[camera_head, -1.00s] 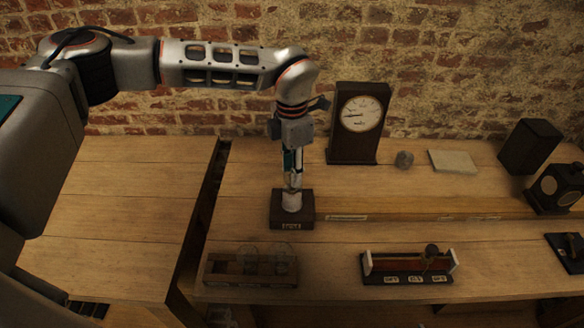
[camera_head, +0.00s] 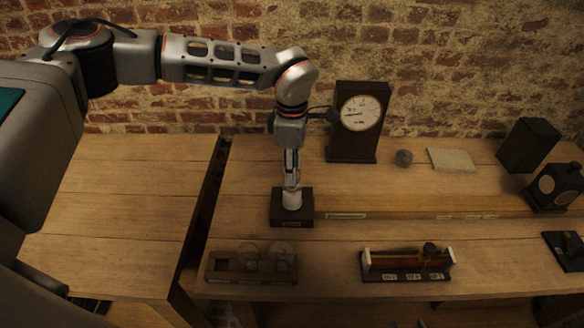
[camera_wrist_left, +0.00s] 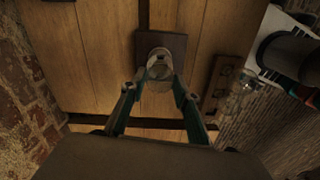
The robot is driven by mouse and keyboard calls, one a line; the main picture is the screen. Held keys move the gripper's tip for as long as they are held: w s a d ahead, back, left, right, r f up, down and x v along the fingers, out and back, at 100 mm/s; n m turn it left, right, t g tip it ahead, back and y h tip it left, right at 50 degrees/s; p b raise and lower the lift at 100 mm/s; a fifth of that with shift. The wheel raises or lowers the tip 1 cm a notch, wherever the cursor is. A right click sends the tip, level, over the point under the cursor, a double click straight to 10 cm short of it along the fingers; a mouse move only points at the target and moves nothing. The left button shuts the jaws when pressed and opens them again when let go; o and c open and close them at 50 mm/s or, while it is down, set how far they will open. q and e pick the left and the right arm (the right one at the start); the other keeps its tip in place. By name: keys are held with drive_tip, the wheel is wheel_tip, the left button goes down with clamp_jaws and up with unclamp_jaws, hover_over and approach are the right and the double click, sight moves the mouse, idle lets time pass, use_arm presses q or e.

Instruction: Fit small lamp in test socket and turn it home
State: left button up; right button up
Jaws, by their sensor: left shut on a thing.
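My left gripper (camera_head: 291,184) points straight down over the socket. In the left wrist view my left gripper (camera_wrist_left: 156,88) is shut on the small clear lamp (camera_wrist_left: 159,66), which lines up with the socket. Whether the lamp is fully seated in the socket cannot be told. My right gripper is not in view.
A wooden rack (camera_head: 232,265) with round glass lamps stands at the front left. A slide device (camera_head: 408,265) lies at the front right. A dark-cased dial meter (camera_head: 357,122) stands behind, close to the wrist. Dark boxes (camera_head: 529,146) stand at far right. A gap splits the benches.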

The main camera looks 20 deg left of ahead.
use_arm(q)
drive_tip(key=m, duration=0.5)
drive_tip(key=shift+f+m, duration=0.1)
drive_tip(key=shift+m, duration=0.3)
drive_tip(key=o, duration=1.1)
wheel_tip(320, 180, up, 12)
